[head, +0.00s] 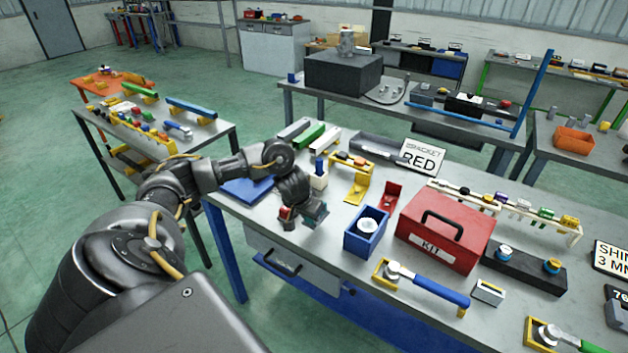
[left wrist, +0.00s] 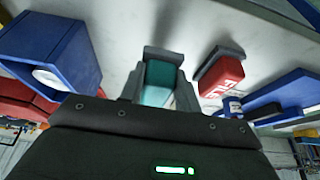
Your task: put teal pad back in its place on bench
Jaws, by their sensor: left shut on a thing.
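The teal pad (left wrist: 157,80) is between the fingers of my left gripper (left wrist: 160,72) in the left wrist view. In the head view my left gripper (head: 304,212) is low over the front left part of the bench (head: 345,226), with a bit of teal showing at its fingers. I cannot tell whether the pad touches the bench top. A red block with white lettering (left wrist: 222,80) and a dark end stands beside it, apart from the pad. It also shows in the head view (head: 285,213). My right gripper is not in view.
A blue open box (head: 367,238) with a white roll stands right of my left gripper. A red kit box (head: 445,228) is farther right. A blue flat piece (head: 247,190) lies to the left, and a yellow holder (head: 359,184) stands behind. Bare bench lies between them.

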